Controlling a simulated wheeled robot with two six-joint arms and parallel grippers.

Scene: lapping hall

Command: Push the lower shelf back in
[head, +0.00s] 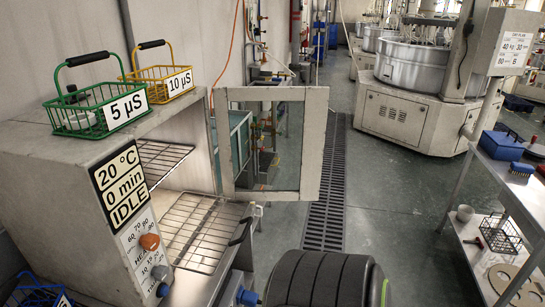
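The lower shelf (193,239) is a wire rack at the front of the grey cabinet (70,180). It sits lower and further out to the right than the upper wire shelf (162,163), which is inside. A black handle-like part (240,232) is by the lower shelf's right edge. The cabinet door (311,145), a pale frame with a window, stands open behind the lower shelf. The panel reads 20 °C, 0 min, IDLE. Neither of my grippers can be made out. A grey part with a blue end (237,289) shows at the bottom edge; I cannot tell what it is.
A green basket (97,107) and a yellow basket (163,82) stand on the cabinet. A black ribbed cylinder (320,280) is close at the bottom centre. A metal table (500,180) stands at right. The floor (400,205) between is clear, with a drain grate (327,200).

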